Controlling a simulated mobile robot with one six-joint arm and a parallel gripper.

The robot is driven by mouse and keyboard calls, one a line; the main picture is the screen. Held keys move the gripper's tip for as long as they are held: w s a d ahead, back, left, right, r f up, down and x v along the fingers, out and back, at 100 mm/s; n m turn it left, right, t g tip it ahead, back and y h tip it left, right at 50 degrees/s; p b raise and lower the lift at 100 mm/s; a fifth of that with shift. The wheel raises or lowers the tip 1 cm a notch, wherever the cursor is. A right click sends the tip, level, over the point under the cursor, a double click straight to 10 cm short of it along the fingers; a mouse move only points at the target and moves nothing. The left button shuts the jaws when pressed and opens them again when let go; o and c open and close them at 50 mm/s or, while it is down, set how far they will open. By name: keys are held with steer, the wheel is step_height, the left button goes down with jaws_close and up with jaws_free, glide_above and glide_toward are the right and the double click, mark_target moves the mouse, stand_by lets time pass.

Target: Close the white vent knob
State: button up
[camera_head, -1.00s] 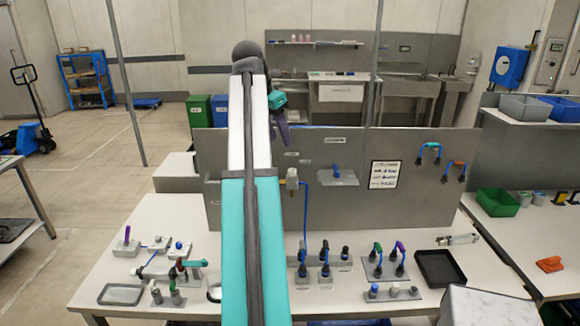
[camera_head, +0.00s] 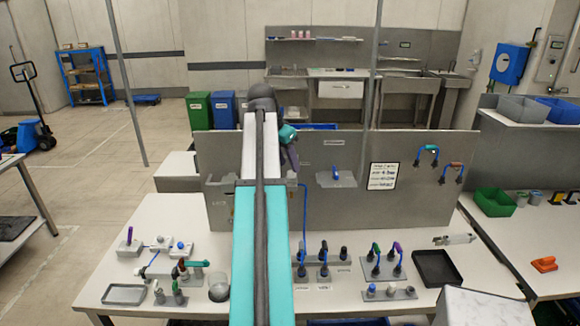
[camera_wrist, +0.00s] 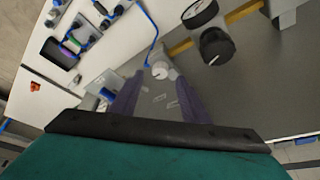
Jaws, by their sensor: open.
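A small round white knob (camera_wrist: 160,70) with a dark mark on its face is on the grey panel in the wrist view. It appears between the tips of my gripper's two purple fingers (camera_wrist: 160,84), which are spread apart. I cannot tell how far off the knob is or whether a finger touches it. In the head view my gripper (camera_head: 293,158) is in front of the panel (camera_head: 420,205), and my arm hides the panel area behind it. The white knob cannot be made out there.
A black knob (camera_wrist: 216,46) and a round gauge (camera_wrist: 200,12) are beside the white knob, near a yellow pipe (camera_wrist: 243,12). A blue tube (camera_wrist: 151,27) runs close by. A blue-handled valve (camera_head: 336,174) is on the panel right of my gripper. Several fittings stand on the table (camera_head: 215,318) below.

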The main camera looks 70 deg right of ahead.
mark_target(292, 172)
steer(key=shift+p+x, duration=0.45)
steer(key=shift+x, duration=1.3)
steer(key=c, duration=1.1)
steer(key=shift+o, duration=0.2)
